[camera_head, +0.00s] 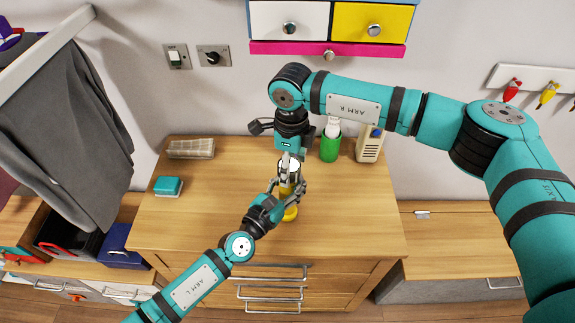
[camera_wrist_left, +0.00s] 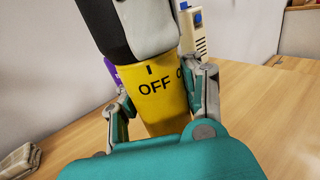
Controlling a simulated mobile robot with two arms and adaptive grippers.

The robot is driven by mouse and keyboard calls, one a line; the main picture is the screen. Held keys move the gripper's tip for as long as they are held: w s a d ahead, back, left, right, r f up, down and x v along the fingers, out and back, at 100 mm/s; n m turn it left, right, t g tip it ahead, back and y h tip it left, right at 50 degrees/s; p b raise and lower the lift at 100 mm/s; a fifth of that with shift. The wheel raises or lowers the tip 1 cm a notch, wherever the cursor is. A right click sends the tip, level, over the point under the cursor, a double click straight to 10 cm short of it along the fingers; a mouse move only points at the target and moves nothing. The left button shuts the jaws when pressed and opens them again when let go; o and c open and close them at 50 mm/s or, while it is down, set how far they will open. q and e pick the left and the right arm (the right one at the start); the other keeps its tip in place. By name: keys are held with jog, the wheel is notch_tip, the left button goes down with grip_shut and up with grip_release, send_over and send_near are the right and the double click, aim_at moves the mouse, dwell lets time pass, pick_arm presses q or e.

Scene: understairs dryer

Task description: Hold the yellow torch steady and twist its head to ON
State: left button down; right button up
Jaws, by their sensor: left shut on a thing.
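The yellow torch (camera_head: 290,213) stands upright on the wooden dresser top. In the left wrist view its yellow body (camera_wrist_left: 160,108) shows the word OFF with a short black mark just above it, and part of another letter to the right. My left gripper (camera_head: 287,190) is shut around the body from the front, with a finger on each side. My right gripper (camera_head: 290,158) comes down from above at the torch's head. Its fingers overlap the head, so I cannot tell whether they grip it. A dark and pale shape covers the top in the wrist view.
Behind the torch stand a green cup (camera_head: 330,148) and a beige handheld device (camera_head: 370,143). A teal block (camera_head: 168,186) and a pale ribbed object (camera_head: 191,149) lie to the left. The dresser top (camera_head: 350,215) is clear at right. Small drawers (camera_head: 290,20) hang above.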

aim_at(293, 161)
pick_arm(q)
jog(key=shift+w+a, duration=0.1)
jog(key=shift+a, duration=0.05)
pick_arm(e)
jog(key=o, duration=0.3)
jog(key=shift+w+d+f, duration=0.1)
jog(key=shift+w+d, duration=0.15)
jog(key=shift+d, duration=0.15)
jog(key=shift+s+a, duration=0.1)
jog(key=shift+a, duration=0.15)
pick_arm(q)
jog(key=shift+d+f, duration=0.1)
jog(key=shift+d, duration=0.1)
pick_arm(e)
notch_tip(293, 161, up, 12)
jog(key=shift+r, duration=0.1)
pick_arm(q)
jog(key=c, duration=0.8)
grip_release()
